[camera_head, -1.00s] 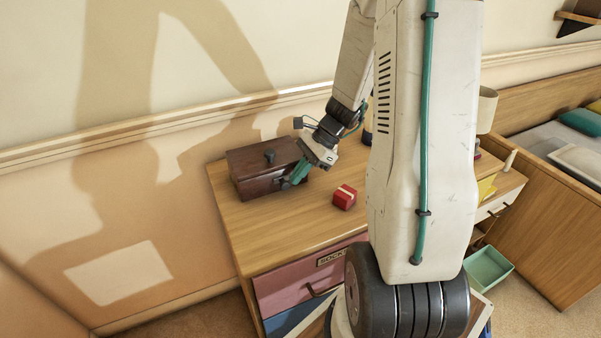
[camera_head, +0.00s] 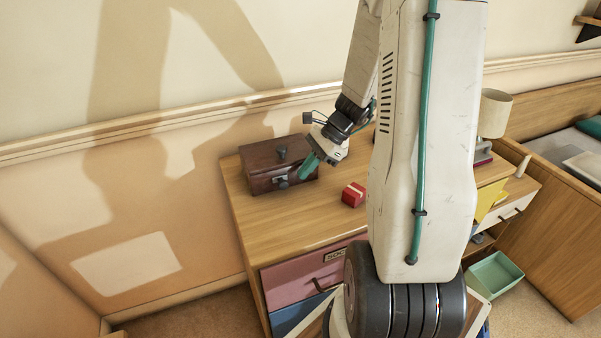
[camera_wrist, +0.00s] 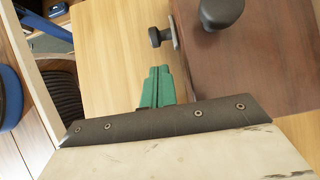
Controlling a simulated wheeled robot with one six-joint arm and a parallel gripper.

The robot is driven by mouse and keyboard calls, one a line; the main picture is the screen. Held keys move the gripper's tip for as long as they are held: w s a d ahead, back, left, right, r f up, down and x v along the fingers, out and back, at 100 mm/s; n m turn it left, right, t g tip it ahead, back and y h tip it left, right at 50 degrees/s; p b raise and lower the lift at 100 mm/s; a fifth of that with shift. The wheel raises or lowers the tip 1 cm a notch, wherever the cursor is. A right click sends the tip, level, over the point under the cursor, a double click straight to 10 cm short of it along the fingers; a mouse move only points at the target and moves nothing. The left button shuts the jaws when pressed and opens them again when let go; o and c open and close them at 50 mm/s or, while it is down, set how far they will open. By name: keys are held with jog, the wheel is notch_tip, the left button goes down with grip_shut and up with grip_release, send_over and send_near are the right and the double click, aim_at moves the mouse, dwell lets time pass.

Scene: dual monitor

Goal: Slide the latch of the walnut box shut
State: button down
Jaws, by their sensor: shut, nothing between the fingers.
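The walnut box (camera_head: 262,180) stands closed on the wooden dresser, with a dark knob (camera_head: 281,152) on its lid. Its metal latch, with a dark knob, is on the front face (camera_head: 281,181). My gripper (camera_head: 304,172) has green fingers, shut and empty, at the front of the box, just right of the latch. In the wrist view the fingers (camera_wrist: 157,88) point toward the latch knob (camera_wrist: 156,37), with a visible gap between. I cannot tell how far the bolt is across.
A red box with a pale band (camera_head: 353,194) sits on the dresser right of my gripper. The dresser top (camera_head: 290,220) is clear in front of the walnut box. A lamp (camera_head: 495,112) and yellow papers (camera_head: 488,200) are farther right. A green bin (camera_head: 495,273) is on the floor.

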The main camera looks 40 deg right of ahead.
jog(key=v, duration=1)
jog(key=shift+s+d+r, duration=0.15)
jog(key=shift+d+r, duration=0.05)
jog(key=shift+d, duration=0.15)
jog(key=s+a+r+n+h, duration=0.2)
jog(key=s+a+r+n, duration=0.1)
jog(key=s+a+n, duration=0.2)
jog(key=s+a+r+n+h, duration=0.3)
jog(key=s+a+r+n, duration=0.1)
jog(key=a+n, duration=0.5)
jog(key=s+a+r+n+g+h, duration=0.1)
jog(key=s+a+r+n+h, duration=0.1)
jog(key=s+a+r+n, duration=0.2)
jog(key=s+a+n, duration=0.2)
jog(key=a+n, duration=0.2)
jog(key=a, duration=0.2)
jog(key=shift+s+a+r, duration=0.2)
jog(key=shift+s+a, duration=0.1)
jog(key=shift+s, duration=0.1)
